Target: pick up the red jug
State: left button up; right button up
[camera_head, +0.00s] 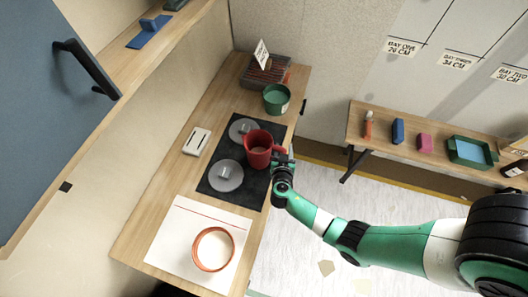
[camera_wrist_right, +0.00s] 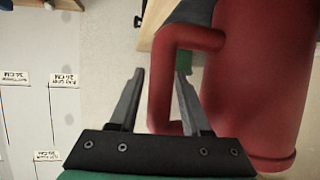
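The red jug (camera_head: 256,155) stands upright on the black hob on the counter, with its handle toward the right. My right gripper (camera_head: 284,163) is at the handle side of the jug. In the right wrist view, the jug body (camera_wrist_right: 268,85) fills the right side. Its handle (camera_wrist_right: 161,85) lies between the two open fingers of my right gripper (camera_wrist_right: 160,95). One finger appears to be in the handle's loop, and a gap shows between the other finger and the handle. My left gripper is not in view.
Grey lids (camera_head: 226,176) lie on the black hob (camera_head: 215,150) beside the jug. A green pot (camera_head: 276,98) stands behind it. A wall shelf (camera_head: 360,125) is at the right.

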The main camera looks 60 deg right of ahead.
grip_shut()
dwell(1.1)
